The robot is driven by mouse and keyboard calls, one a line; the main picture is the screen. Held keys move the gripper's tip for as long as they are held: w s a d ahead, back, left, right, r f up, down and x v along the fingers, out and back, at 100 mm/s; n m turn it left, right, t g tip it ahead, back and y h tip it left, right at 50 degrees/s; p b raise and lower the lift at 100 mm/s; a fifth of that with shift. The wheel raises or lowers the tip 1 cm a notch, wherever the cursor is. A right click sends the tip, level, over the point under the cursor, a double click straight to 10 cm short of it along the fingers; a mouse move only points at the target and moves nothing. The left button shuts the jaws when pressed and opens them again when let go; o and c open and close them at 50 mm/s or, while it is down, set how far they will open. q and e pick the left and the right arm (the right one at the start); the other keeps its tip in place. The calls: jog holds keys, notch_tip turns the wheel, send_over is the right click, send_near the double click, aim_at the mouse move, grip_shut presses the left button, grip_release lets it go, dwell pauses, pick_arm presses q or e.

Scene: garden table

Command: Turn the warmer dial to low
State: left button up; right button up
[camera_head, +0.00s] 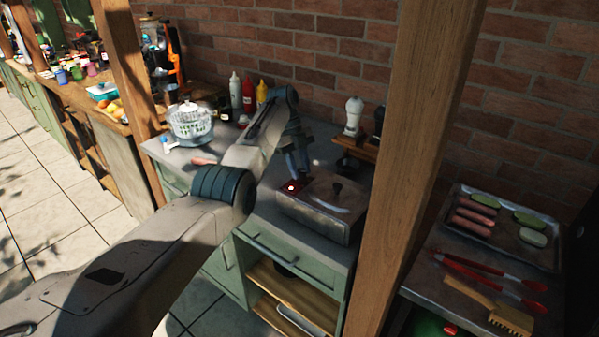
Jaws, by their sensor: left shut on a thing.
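The warmer (315,217) is a grey metal box with a lid and a dark knob on top, standing on the counter of a green cabinet. A small dark red part with a bright spot (291,187) shows at its left end. My left gripper (297,172) reaches down from above to this end of the warmer, its fingers shut there. The dial is mostly hidden by the fingers, and its setting cannot be read. My right gripper is not in view.
A wooden post (420,130) stands right of the warmer. Behind are a white grinder (353,116) and sauce bottles (248,95). A salad spinner (190,122) stands at left. At right are a tray (545,253) of food and red tongs (480,270).

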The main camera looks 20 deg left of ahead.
pick_arm(q)
jog(key=shift+w+r, duration=0.1)
jog(key=shift+r, duration=0.05)
dwell(0.4)
jog(key=o, duration=1)
jog(key=shift+c, duration=0.2)
